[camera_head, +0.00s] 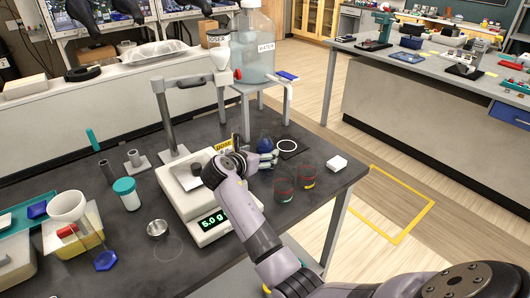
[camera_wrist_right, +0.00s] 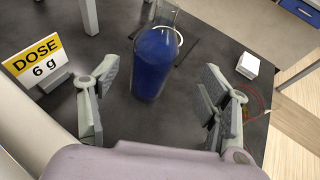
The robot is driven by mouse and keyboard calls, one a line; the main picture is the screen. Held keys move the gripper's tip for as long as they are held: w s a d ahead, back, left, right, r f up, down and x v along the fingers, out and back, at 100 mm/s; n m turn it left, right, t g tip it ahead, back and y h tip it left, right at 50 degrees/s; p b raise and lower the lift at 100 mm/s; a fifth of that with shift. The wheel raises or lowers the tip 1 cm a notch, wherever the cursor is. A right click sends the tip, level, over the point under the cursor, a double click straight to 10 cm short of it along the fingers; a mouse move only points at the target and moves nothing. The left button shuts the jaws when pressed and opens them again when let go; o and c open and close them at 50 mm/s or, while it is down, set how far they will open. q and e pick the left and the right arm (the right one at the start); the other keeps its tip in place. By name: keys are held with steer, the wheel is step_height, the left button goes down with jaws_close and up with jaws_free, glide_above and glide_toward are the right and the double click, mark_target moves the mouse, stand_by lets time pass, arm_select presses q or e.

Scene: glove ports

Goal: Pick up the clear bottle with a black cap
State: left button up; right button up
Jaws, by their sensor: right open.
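I cannot make out a clear bottle with a black cap for sure. A clear vessel with blue contents (camera_wrist_right: 155,65) stands upright on the dark table, between and just beyond the fingers of my right gripper (camera_wrist_right: 158,92). It is also in the head view (camera_head: 265,142). My right gripper (camera_head: 262,158) is open and empty, low over the table. Two clear containers with red marks, the nearer (camera_head: 283,189) and the farther (camera_head: 307,176), stand to its right; their tops are unclear. My left gripper is out of view.
A scale (camera_head: 206,215) reading 5.0 g is left of my right arm. A "DOSE 6 g" sign (camera_wrist_right: 35,60) stands close by. A white block (camera_head: 337,163) sits near the table's right edge. A large water jug (camera_head: 254,45) stands behind.

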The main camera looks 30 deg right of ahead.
mark_target(265, 150)
steer(key=shift+w+a+f+x, duration=0.1)
steer(key=shift+x, duration=1)
steer(key=shift+w+a+f+x, duration=0.1)
steer(key=shift+f+x, duration=0.05)
steer(key=shift+x, duration=1)
steer(key=shift+a+f+x, duration=0.1)
steer(key=shift+x, duration=1)
steer(key=shift+r, duration=0.1)
steer(key=c, duration=1.6)
